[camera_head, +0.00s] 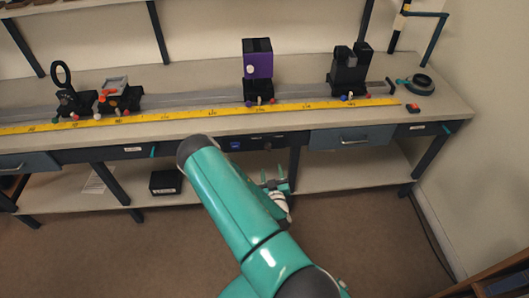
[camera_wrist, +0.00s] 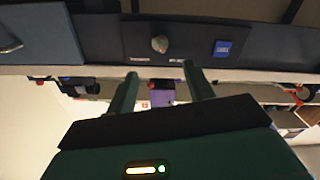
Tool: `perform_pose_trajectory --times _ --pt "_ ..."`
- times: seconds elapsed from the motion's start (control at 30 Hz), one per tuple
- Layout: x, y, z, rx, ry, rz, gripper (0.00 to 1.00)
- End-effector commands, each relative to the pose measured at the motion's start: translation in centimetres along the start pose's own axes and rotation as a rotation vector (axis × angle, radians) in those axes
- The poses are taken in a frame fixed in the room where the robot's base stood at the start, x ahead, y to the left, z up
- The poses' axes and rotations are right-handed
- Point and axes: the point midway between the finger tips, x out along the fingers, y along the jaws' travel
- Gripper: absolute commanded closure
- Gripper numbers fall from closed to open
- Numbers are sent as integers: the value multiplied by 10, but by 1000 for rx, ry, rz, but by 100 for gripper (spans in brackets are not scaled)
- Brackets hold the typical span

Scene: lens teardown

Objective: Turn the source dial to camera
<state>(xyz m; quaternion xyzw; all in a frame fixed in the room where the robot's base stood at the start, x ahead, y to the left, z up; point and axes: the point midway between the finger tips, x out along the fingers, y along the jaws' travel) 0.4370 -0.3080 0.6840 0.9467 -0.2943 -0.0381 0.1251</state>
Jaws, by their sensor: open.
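The source dial (camera_wrist: 160,44) is a small grey knob on a dark panel (camera_wrist: 195,30) in the wrist view, which appears upside down. My gripper also shows in the head view (camera_head: 276,186), partly behind my arm.
A blue drawer (camera_head: 348,138) with a handle is right of the panel in the head view. A dark bench leg (camera_head: 295,165) stands close to my gripper. A yellow ruler (camera_head: 195,114) and mounted devices occupy the bench top. A black box (camera_head: 166,183) is on the lower shelf.

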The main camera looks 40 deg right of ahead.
Motion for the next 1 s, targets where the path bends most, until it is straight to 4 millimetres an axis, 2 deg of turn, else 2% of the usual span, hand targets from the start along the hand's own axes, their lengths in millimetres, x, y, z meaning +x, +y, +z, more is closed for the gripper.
perform_pose_trajectory --times 0.3,0.53,0.7,0.97,1.0 --pt "63 -1 -1 2 3 -1 48" --pt "100 -4 -1 2 2 -1 48" --pt "112 -5 -2 1 1 -3 48" --pt "114 -5 -1 1 -1 -3 48" --pt "114 -5 -1 1 -1 -3 52"
